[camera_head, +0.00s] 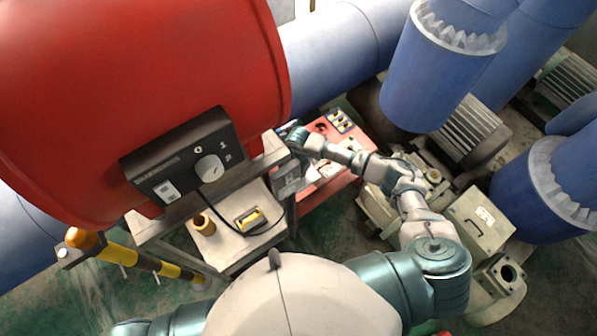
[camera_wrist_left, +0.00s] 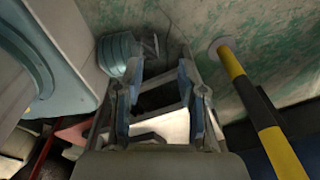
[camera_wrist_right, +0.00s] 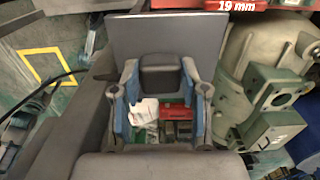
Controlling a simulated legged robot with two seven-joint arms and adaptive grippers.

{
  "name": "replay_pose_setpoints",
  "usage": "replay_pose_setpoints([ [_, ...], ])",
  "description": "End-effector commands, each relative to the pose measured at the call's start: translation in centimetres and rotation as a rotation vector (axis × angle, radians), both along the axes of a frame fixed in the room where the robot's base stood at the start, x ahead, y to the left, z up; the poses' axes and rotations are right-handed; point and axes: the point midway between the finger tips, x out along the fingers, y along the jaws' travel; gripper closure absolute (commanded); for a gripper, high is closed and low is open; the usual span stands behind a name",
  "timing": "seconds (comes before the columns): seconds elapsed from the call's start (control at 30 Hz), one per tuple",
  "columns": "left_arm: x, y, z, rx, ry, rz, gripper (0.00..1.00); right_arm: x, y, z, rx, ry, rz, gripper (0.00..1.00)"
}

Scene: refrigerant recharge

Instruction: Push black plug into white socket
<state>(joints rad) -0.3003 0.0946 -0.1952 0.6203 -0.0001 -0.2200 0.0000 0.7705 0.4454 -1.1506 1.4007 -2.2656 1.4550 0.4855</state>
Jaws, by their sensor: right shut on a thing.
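My right gripper (camera_wrist_right: 158,88) is shut on a dark block, which looks like the black plug (camera_wrist_right: 160,74), in front of a flat grey panel (camera_wrist_right: 170,38). In the head view my right gripper (camera_head: 291,147) is beside the right end of the black control box (camera_head: 185,160); the plug cannot be made out there. The box face has a small white rectangle (camera_head: 168,191), possibly the white socket, and a pale dial (camera_head: 209,168). I cannot tell whether the plug touches a socket. My left gripper (camera_wrist_left: 157,88) is open and empty above the floor.
A large red tank (camera_head: 130,90) stands behind the box. A black cable (camera_head: 228,231) hangs over the bench (camera_head: 232,262), which holds a brass-coloured cylinder (camera_head: 203,225) and a yellow-framed item (camera_head: 249,218). A red cart (camera_head: 349,150) and a yellow-black post (camera_head: 145,262) stand nearby.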

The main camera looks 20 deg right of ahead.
Motion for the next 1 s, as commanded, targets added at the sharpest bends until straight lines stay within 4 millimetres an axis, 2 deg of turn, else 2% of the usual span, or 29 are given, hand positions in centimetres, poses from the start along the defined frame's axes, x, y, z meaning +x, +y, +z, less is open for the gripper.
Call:
replay_pose_setpoints([
  [0.17, 0.0, -0.6, 0.0, -0.006, 0.000, 0.001, 0.60, -0.1, -0.6, -0.2, -0.006, 0.003, -0.005, 0.87],
  [0.2, 0.0, -0.9, 0.0, -0.011, 0.000, 0.002, 0.60, -0.1, -0.6, -0.2, -0.007, 0.003, -0.005, 0.93],
  [0.27, 0.0, -1.6, 0.0, -0.019, 0.001, 0.002, 0.60, 0.0, -0.5, -0.1, -0.008, 0.002, -0.005, 0.93],
  [0.47, -0.1, -2.4, -0.1, -0.028, 0.001, -0.002, 0.60, 0.1, -0.1, 1.5, -0.009, -0.001, -0.004, 0.93],
  [0.67, -0.1, -1.7, -0.5, -0.019, 0.001, -0.003, 0.60, 0.1, 0.1, 5.2, -0.009, -0.005, -0.003, 0.93],
  [1.0, -0.1, -0.7, -1.4, -0.008, 0.002, 0.000, 0.60, 0.1, -0.1, 12.6, -0.007, -0.005, -0.004, 0.93],
])
